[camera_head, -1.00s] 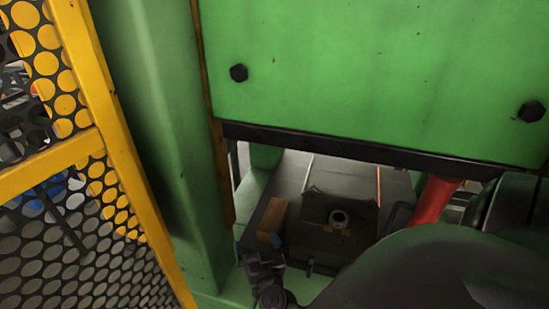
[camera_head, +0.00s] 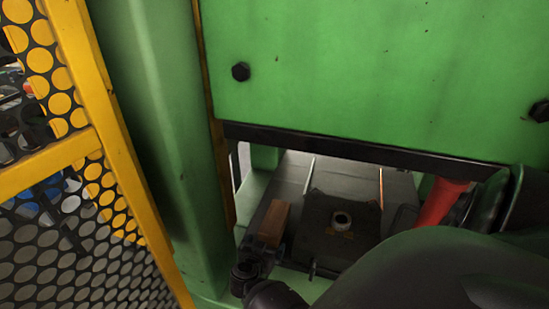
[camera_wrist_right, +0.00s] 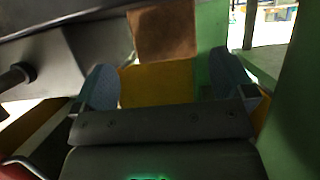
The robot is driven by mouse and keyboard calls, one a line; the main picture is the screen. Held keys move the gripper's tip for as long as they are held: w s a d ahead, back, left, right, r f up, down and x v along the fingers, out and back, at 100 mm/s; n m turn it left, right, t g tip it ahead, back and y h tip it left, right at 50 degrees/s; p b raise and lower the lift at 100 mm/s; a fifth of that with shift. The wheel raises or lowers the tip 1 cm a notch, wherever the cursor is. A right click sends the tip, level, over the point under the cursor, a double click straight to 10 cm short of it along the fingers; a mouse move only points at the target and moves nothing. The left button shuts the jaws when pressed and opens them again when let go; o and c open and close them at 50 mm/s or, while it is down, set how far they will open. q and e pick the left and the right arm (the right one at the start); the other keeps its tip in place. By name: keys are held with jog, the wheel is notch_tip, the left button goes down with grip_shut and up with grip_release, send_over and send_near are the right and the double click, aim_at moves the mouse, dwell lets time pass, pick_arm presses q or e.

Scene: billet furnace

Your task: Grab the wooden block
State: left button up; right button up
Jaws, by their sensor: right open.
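The wooden block (camera_head: 274,222) is brown and lies on the dark bed of the green machine, left of a dark square plate. My right gripper (camera_head: 266,250) is at the block's near end in the head view, small and dark there. In the right wrist view its two blue-grey fingers (camera_wrist_right: 164,82) stand wide apart. The wooden block (camera_wrist_right: 165,30) shows beyond the fingertips, between their lines, with its lower end behind a yellow surface. I cannot tell whether a finger touches it. My left gripper is not in view.
A green panel (camera_head: 380,75) with a dark lower edge hangs over the opening. A green post (camera_head: 155,130) and a yellow mesh guard (camera_head: 110,130) stand at left. The dark plate (camera_head: 335,255) with a pale ring and a red part (camera_head: 440,203) lie right of the block.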

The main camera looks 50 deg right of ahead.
aim_at(267, 235)
jog(key=shift+w+d+f, duration=0.25)
jog(key=shift+d+f, duration=0.05)
jog(key=shift+d, duration=0.2)
jog(key=shift+w+d, duration=0.2)
jog(key=shift+d, duration=0.15)
jog(key=x, duration=0.1)
jog(key=b+x, duration=0.1)
jog(key=x, duration=0.2)
jog(key=shift+w+r+b, duration=0.25)
jog(key=shift+r+b, duration=0.05)
jog(key=shift+w+d+f, duration=0.1)
jog(key=shift+w+d, duration=0.05)
jog(key=shift+d, duration=0.15)
jog(key=shift+w, duration=0.1)
jog(key=shift+c, duration=0.2)
jog(key=c, duration=1)
jog(key=shift+c, duration=0.5)
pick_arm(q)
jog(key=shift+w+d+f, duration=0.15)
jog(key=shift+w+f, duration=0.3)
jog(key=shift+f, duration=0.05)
